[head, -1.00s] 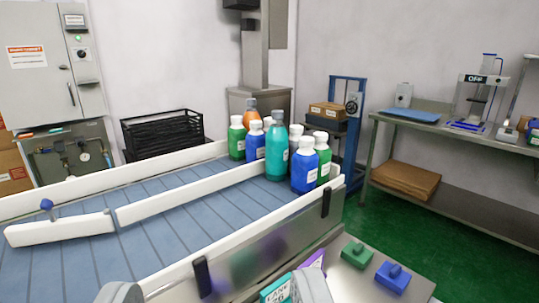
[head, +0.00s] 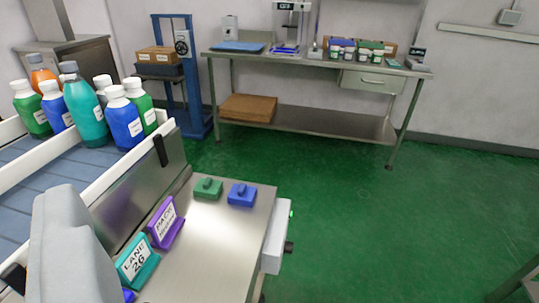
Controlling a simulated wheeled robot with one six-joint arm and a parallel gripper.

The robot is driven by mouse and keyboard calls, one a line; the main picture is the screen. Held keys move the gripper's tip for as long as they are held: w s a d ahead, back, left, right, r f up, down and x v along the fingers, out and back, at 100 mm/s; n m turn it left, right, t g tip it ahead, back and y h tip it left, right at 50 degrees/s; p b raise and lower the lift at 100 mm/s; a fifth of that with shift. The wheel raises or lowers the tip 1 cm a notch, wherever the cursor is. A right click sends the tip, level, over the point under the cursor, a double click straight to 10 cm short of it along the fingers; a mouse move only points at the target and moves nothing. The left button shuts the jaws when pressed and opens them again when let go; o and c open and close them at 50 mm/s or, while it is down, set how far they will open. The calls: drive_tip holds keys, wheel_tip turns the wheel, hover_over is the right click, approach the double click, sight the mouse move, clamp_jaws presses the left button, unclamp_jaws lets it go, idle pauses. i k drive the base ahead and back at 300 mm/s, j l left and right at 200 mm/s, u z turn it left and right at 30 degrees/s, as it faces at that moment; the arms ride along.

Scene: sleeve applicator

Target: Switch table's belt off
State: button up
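The conveyor table's blue belt (head: 30,205) runs along the left, with white guide rails and several coloured bottles (head: 95,110) standing at its far end. A control box (head: 277,236) is on the right side of the steel side shelf (head: 210,245). It carries a small green part (head: 291,213) and a dark knob (head: 288,247); I cannot tell which of these, if any, switches the belt. A pale grey part of my arm or gripper (head: 70,245) fills the lower left. Its fingertips are not clearly visible, so I cannot tell whether it is open or shut.
On the side shelf lie a green block (head: 208,188), a blue block (head: 242,195), a purple sign (head: 164,222) and a teal "LANE 26" sign (head: 136,262). A steel bench (head: 325,65) stands at the back.

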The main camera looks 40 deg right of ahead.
sight(289, 247)
drive_tip(key=z, duration=0.95)
